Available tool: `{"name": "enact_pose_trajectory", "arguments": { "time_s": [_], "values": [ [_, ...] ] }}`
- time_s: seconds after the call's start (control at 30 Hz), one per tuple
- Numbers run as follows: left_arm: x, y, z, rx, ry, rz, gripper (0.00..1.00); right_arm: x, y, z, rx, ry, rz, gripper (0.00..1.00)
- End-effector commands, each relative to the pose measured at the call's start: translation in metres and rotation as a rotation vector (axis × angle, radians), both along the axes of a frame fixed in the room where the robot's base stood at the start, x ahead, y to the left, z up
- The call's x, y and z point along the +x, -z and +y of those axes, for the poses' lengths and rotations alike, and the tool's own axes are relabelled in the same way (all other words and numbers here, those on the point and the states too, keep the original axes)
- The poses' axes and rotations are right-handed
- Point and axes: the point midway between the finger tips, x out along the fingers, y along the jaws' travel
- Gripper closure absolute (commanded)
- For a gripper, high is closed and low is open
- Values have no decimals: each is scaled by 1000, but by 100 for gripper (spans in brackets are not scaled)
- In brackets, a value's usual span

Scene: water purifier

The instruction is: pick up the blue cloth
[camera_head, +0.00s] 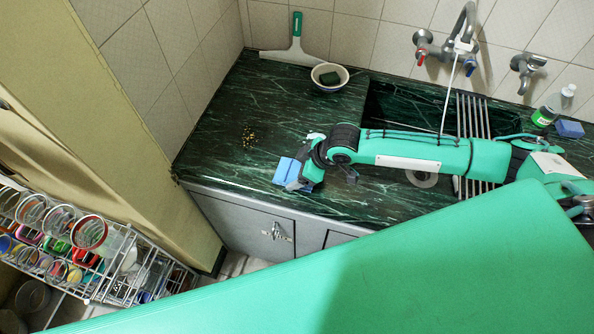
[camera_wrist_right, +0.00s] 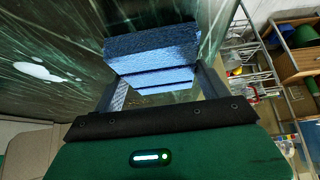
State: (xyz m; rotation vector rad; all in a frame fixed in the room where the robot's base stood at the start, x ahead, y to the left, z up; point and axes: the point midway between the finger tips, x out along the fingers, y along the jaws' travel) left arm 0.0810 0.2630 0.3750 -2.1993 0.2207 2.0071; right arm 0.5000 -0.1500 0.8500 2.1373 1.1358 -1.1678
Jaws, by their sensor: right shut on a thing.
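The blue cloth (camera_head: 286,173) is a folded, layered blue piece near the front edge of the dark green marble counter (camera_head: 330,206). My right gripper (camera_head: 305,180) reaches in from the right and is at the cloth. In the right wrist view the cloth (camera_wrist_right: 152,58) sits between the two fingers of my right gripper (camera_wrist_right: 160,90), which are shut on it. I cannot tell whether the cloth touches the counter. My left gripper is not in view.
Brown crumbs (camera_head: 249,135) lie left of my arm. A sink (camera_head: 385,110) and metal drying rack (camera_head: 476,112) are to the right. A wire dish rack (camera_head: 110,270) stands lower left.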

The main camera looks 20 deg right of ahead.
Motion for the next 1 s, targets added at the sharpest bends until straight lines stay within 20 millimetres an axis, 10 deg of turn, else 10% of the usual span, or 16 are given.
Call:
{"name": "enact_pose_trajectory", "arguments": {
  "time_s": [0.33,1.0],
  "values": [
    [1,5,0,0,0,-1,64,1,-31,0,1,-1,-3,49],
    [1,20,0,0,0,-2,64,1,-189,0,1,1,-2,49]
  ]
}}
